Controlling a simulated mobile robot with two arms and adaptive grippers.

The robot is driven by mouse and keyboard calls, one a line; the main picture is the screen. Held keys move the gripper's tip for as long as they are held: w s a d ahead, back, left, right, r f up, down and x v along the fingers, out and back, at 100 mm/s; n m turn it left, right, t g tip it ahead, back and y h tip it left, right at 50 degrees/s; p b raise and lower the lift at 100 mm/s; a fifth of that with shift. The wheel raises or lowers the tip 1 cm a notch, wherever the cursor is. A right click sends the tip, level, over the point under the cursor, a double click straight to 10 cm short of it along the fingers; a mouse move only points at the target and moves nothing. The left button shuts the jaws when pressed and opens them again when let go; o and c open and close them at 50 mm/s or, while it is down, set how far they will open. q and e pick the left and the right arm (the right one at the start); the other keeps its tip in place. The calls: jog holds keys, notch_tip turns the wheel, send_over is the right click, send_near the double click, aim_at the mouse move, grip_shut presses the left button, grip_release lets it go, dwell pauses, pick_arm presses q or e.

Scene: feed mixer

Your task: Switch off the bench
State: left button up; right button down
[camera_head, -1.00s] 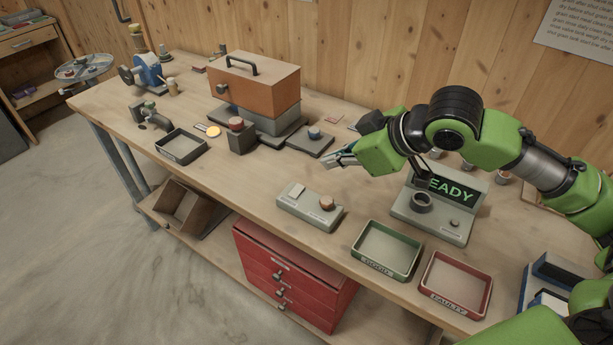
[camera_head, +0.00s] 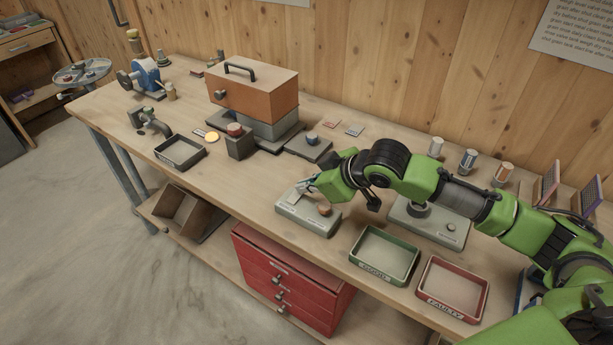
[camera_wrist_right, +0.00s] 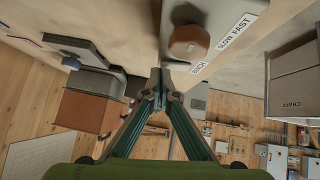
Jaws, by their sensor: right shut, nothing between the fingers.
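A grey control box (camera_head: 307,223) sits on the workbench near its front edge. It has a pale rocker switch (camera_head: 297,198) on its left part and a brown-orange knob (camera_head: 324,210) on its right part. In the right wrist view the knob (camera_wrist_right: 188,42) shows close up, with labels "SLOW FAST" and "BENCH" on the box (camera_wrist_right: 216,20). My right gripper (camera_head: 303,187) is shut and empty, its tips at the rocker's end of the box. I cannot tell whether they touch the rocker, which the fingers (camera_wrist_right: 158,82) may hide. My left gripper is not in view.
A green tray (camera_head: 363,268) and a red tray (camera_head: 432,303) stand to the right. A grey unit (camera_head: 437,233) is partly behind my right arm. An orange box (camera_head: 262,95) on a grey base stands behind left. Clear bench lies left of the control box.

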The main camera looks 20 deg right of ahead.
jog(key=shift+f, duration=0.15)
jog(key=shift+w+p, duration=0.1)
jog(key=shift+p, duration=0.65)
jog(key=shift+f+g, duration=0.25)
jog(key=shift+g, duration=0.05)
jog(key=shift+s+a+r+p, duration=0.35)
jog(key=shift+s+a+p, duration=0.1)
jog(key=shift+a+p, duration=0.15)
